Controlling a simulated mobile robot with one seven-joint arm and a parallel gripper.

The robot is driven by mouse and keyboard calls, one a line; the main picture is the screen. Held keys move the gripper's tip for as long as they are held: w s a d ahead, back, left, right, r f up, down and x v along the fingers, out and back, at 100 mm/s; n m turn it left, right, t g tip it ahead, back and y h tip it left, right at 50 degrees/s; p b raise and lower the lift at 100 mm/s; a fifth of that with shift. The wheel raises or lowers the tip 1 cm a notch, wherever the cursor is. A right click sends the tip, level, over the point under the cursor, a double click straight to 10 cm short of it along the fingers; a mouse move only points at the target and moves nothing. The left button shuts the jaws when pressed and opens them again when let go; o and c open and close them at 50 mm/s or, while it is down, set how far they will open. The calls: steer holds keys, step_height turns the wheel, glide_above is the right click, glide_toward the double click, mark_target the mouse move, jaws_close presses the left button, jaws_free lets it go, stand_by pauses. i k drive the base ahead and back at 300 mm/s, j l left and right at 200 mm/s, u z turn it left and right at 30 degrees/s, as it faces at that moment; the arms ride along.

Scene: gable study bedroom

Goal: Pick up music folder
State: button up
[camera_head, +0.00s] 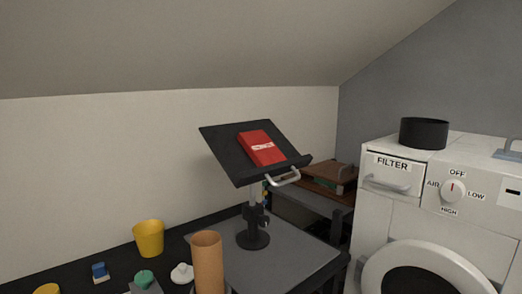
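A red folder or book with a white label (262,148), the likely music folder, rests on a black tilted stand (227,147). It leans back on the sloped plate, above the plate's front ledge. The stand has a grey post and a round black base on a grey-topped table (290,267). A pale curved handle (285,180) shows at the stand's front edge. My gripper is not in view.
An orange-brown cylinder (208,264) stands in front, left of the stand's base. A yellow cup (149,239) and small items are at lower left. A white machine (385,222) with a black pot (424,133) on top is at right. The sloped ceiling (200,50) hangs above.

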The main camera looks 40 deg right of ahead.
mark_target(261, 149)
steer(key=i+l+z, duration=0.1)
steer(key=z, duration=0.2)
steer(key=i+l+z, duration=0.25)
steer(key=i+z, duration=0.1)
steer(key=i, duration=0.5)
